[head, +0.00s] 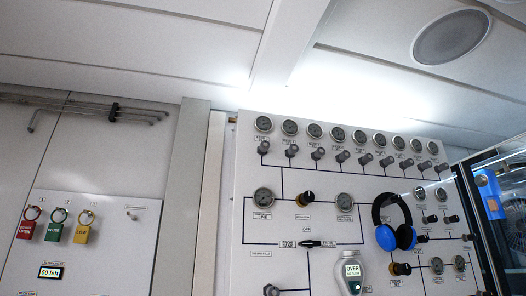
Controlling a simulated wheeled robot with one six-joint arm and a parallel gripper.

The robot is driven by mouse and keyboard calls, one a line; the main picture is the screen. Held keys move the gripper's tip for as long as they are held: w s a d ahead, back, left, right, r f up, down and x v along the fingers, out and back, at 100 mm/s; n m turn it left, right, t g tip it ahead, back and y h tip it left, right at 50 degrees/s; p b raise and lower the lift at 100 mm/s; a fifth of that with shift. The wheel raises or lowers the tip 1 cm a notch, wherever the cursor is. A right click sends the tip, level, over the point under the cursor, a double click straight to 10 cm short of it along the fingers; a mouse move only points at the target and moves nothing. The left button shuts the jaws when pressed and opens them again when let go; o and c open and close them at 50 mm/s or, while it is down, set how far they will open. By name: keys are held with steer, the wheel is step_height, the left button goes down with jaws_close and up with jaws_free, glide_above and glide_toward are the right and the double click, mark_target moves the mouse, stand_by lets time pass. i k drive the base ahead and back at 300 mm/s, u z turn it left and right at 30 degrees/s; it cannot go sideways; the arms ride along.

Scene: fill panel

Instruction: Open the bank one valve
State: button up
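A white fill panel (310,175) stands right of centre in the head view, tilted in the picture. Its top row has several round gauges, starting with the leftmost gauge (263,124). A grey valve knob sits below each gauge. The leftmost knob (264,147) is in the place of bank one, but the small labels are too blurred to read. I cannot tell from its shape whether it is open or closed. My gripper is not in view, and nothing touches the knobs.
Blue and black headphones (394,222) hang on the panel's right part. A grey handheld meter (350,272) reading "OVER" is at the panel's lower middle. Red (28,224), green (55,227) and yellow tags (82,231) hang on a left board. The space before the top row looks clear.

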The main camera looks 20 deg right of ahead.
mark_target(264, 146)
steer(key=z, duration=0.75)
steer(key=k, duration=0.2)
steer(key=i, duration=0.2)
steer(key=u, duration=1.3)
steer(key=i, duration=0.4)
steer(key=z, duration=0.45)
